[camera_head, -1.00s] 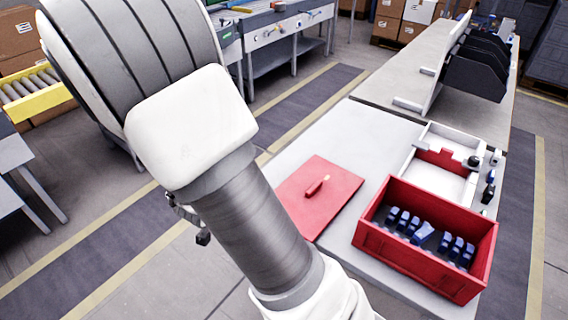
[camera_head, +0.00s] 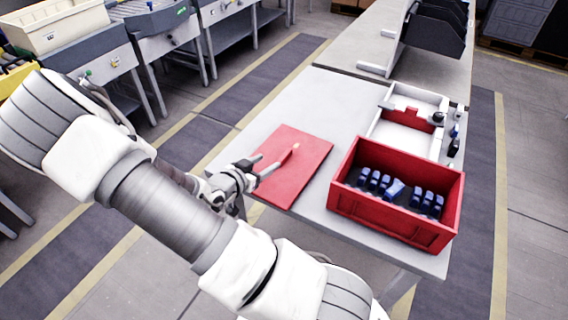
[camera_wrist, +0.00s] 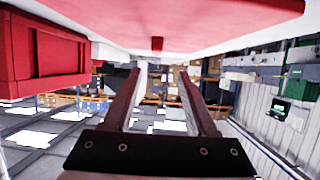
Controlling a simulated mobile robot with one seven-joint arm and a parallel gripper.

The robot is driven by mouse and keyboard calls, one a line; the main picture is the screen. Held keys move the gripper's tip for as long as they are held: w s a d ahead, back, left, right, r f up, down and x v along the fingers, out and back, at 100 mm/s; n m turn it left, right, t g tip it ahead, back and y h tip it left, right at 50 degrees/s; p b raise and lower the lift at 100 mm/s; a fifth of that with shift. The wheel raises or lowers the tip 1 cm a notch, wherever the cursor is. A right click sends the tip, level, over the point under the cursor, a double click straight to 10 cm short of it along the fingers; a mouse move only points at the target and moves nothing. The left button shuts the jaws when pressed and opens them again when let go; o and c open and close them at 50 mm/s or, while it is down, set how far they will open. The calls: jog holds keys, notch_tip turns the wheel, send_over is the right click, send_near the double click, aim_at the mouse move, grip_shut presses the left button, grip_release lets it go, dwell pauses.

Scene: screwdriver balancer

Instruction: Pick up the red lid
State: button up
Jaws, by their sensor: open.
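The red lid (camera_head: 305,150) lies flat on the light table, left of the red box. A thin raised handle (camera_head: 290,154) stands near its middle. My gripper (camera_head: 267,165) is open and empty at the lid's left edge, its fingers pointing toward the handle. In the wrist view, which appears upside down, the lid (camera_wrist: 225,10) spans the top and the handle (camera_wrist: 158,43) shows just beyond and between the two open fingers (camera_wrist: 159,75). I cannot tell the exact gap between fingertips and handle.
The open red box (camera_head: 390,215) holds several blue items and stands right of the lid. A white tray (camera_head: 400,134) with small dark parts lies behind it. The table (camera_head: 340,95) is clear behind the lid. A dark rack (camera_head: 437,30) stands farther back.

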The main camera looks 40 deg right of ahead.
aim_at(282, 157)
jog(key=x, duration=0.3)
jog(key=shift+d+f, duration=0.1)
jog(key=shift+d, duration=0.05)
jog(key=shift+s+f+b+x, duration=0.1)
jog(key=shift+f+b+x, duration=0.05)
jog(key=shift+x, duration=0.75)
jog(key=shift+s+f+b+x, duration=0.1)
jog(key=shift+f+b+x, duration=0.1)
jog(key=shift+x, duration=0.65)
jog(key=shift+s+f+b+x, duration=0.1)
jog(key=shift+b+x, duration=0.05)
jog(key=shift+x, duration=0.75)
jog(key=shift+c, duration=0.3)
grip_shut()
